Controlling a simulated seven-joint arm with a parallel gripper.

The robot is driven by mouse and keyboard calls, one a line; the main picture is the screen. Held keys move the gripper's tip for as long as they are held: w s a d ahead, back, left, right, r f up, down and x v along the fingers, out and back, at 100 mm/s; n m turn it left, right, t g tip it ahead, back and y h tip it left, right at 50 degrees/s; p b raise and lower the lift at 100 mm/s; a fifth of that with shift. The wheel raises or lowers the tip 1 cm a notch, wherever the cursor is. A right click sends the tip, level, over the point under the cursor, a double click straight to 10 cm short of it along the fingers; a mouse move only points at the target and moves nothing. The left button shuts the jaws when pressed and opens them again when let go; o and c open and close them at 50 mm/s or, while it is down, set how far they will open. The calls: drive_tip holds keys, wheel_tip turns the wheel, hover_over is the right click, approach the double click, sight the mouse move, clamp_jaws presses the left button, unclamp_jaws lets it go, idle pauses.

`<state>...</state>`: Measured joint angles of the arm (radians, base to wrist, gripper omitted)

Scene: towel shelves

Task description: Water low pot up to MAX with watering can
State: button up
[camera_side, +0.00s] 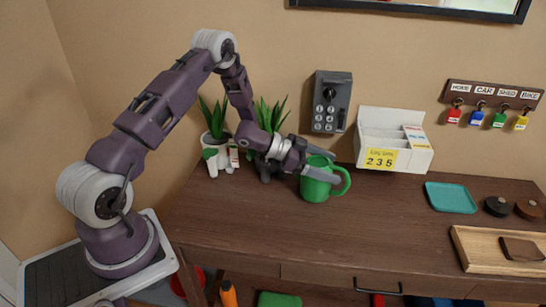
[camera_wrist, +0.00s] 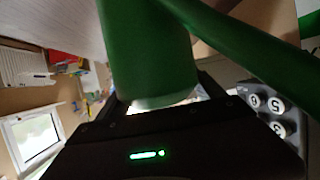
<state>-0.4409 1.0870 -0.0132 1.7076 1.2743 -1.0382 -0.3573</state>
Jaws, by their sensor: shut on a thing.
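The green watering can (camera_side: 318,187) is at the middle of the desk, upright or nearly so, with its handle to the right. I cannot tell whether its base touches the desk. My gripper (camera_side: 312,165) is shut on the can from the left. In the wrist view, the can's green body (camera_wrist: 150,50) fills the space between the fingers. A white pot (camera_side: 212,156) with a spiky green plant stands at the left. A second plant (camera_side: 268,115) stands behind my wrist; its dark pot is mostly hidden. Which is the low pot, and any water level, I cannot tell.
A grey keypad box (camera_side: 331,102) is on the wall, with a white organiser (camera_side: 393,139) to its right. A teal tray (camera_side: 451,197), dark round pieces (camera_side: 497,206) and a wooden tray (camera_side: 462,248) lie at the right. The desk's front middle is clear.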

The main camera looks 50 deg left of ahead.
idle(0.3)
drive_tip(key=shift+s+a+n+t+h, duration=0.15)
drive_tip(key=shift+n+t+h, duration=0.25)
drive_tip(key=shift+t+h, duration=0.2)
drive_tip(key=shift+s+a+r+n+t+h, duration=0.1)
drive_tip(key=shift+a+r+n+t+h, duration=0.2)
drive_tip(key=shift+r, duration=0.6)
drive_tip(key=shift+s+a+r+n+t+h, duration=0.15)
drive_tip(key=shift+r+t+h, duration=0.2)
drive_tip(key=shift+r, duration=0.5)
drive_tip(key=shift+a+r+n+t+h, duration=0.1)
drive_tip(key=shift+a+r+t+h, duration=0.2)
drive_tip(key=shift+r, duration=0.6)
drive_tip(key=shift+d+f, duration=0.1)
drive_tip(key=shift+d, duration=0.05)
drive_tip(key=f, duration=0.1)
drive_tip(key=d+f+m+g+y, duration=0.1)
drive_tip(key=f, duration=0.1)
drive_tip(key=f+g, duration=0.1)
drive_tip(key=f, duration=0.1)
drive_tip(key=shift+w+d+y, duration=0.25)
drive_tip(key=shift+w+d, duration=0.1)
drive_tip(key=shift+a+m+y, duration=0.15)
drive_tip(key=shift+m+y, duration=0.1)
drive_tip(key=shift+y, duration=0.05)
drive_tip(key=shift+g+y, duration=0.5)
drive_tip(key=shift+g, duration=0.05)
